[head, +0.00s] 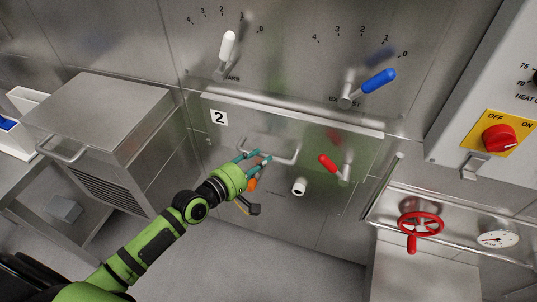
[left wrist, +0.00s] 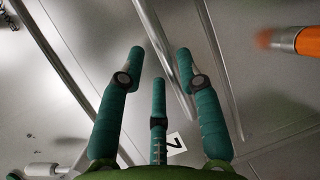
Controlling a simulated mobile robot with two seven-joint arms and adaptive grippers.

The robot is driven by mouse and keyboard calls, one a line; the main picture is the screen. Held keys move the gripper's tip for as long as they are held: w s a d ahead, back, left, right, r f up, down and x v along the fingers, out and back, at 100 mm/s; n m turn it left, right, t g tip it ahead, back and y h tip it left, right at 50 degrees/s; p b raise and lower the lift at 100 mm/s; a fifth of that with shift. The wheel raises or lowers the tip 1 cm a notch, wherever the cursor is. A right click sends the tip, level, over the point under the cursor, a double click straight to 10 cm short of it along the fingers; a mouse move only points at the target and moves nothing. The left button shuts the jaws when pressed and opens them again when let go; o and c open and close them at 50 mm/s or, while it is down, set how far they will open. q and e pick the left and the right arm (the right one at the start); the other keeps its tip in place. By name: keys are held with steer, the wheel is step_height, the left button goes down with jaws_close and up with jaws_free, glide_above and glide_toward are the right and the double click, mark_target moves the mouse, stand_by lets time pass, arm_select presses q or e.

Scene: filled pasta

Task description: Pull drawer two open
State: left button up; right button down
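Drawer two (head: 225,145) is a steel front marked with a white "2" label (head: 219,118); it looks shut. Two long bars run close by the right finger there; I cannot tell which is the handle and which a reflection, or whether a finger touches. My right gripper is not in view.
White (head: 228,46) and blue (head: 378,81) levers stick out above. A steel box (head: 120,110) stands left; a red handwheel (head: 419,224) is at lower right. Floor below is clear.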

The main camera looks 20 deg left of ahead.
mark_target(268, 155)
arm_select(q)
steer(key=x, duration=0.3)
steer(key=shift+w+d+f, duration=0.1)
steer(key=shift+w, duration=0.15)
steer(key=shift+w+d, duration=0.1)
steer(key=shift+w, duration=0.15)
jaws_close()
steer(key=shift+s+f, duration=0.1)
